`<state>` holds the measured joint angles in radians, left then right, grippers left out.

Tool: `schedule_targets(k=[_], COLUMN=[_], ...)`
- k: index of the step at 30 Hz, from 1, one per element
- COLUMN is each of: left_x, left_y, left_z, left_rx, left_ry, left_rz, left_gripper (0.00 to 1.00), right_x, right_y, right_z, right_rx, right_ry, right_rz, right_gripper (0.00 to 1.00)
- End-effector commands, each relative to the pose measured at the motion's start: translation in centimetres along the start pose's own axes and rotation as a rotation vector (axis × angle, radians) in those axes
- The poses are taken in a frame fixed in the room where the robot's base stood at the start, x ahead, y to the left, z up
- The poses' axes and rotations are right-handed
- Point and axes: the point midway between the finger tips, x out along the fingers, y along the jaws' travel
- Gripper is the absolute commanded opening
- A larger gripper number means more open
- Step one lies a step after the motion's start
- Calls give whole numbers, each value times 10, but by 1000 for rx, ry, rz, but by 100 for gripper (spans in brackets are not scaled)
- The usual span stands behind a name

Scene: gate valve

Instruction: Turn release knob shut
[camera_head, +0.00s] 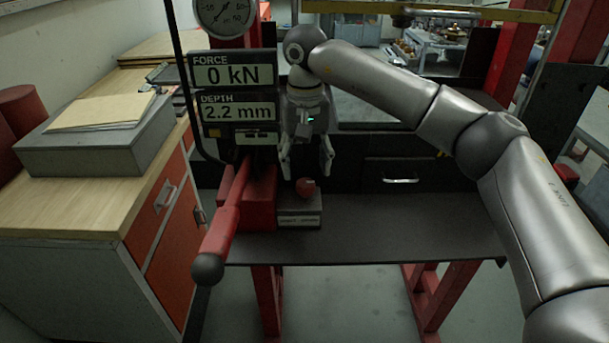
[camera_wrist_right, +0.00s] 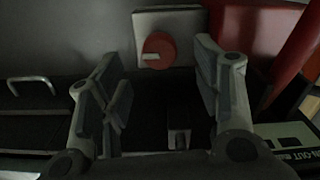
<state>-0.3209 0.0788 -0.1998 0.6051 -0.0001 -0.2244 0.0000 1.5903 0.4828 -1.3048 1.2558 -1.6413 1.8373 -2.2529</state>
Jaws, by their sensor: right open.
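The release knob (camera_head: 305,187) is a small red knob on a grey block (camera_head: 300,218) that sits on the dark bench, just right of the red pump body. In the right wrist view the knob (camera_wrist_right: 160,47) is a red disc with a pale mark at its lower left. My right gripper (camera_head: 306,163) points down just above the knob in the head view. Its fingers are apart and empty. In the wrist view the knob appears between and beyond the fingertips, with clear gaps on both sides. My left gripper is not in view.
A red lever (camera_head: 222,232) with a dark ball end juts forward left of the knob. Displays reading 0 kN (camera_head: 233,75) and 2.2 mm (camera_head: 236,110) stand behind it. The dark bench top (camera_head: 400,225) is clear to the right. A wooden cabinet (camera_head: 75,205) stands at left.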

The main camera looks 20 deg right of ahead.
Motion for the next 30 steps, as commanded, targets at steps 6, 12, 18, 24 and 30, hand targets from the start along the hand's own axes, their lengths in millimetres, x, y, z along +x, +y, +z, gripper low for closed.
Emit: schedule_targets(k=[6, 12, 18, 24, 30], left_x=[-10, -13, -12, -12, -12], left_y=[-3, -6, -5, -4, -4], left_z=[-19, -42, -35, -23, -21], left_rx=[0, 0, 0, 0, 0], left_ry=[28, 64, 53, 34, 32], left_rz=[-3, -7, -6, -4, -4], left_gripper=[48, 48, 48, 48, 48], right_x=[34, 49, 50, 50, 50], right_y=[0, 0, 0, 0, 0], right_z=[0, 0, 0, 0, 0], right_rx=[0, 0, 0, 0, 0], right_ry=[-3, -1, 0, 0, 0], right_rz=[0, 1, 0, 0, 0], right_gripper=[58, 58, 58, 42, 16])
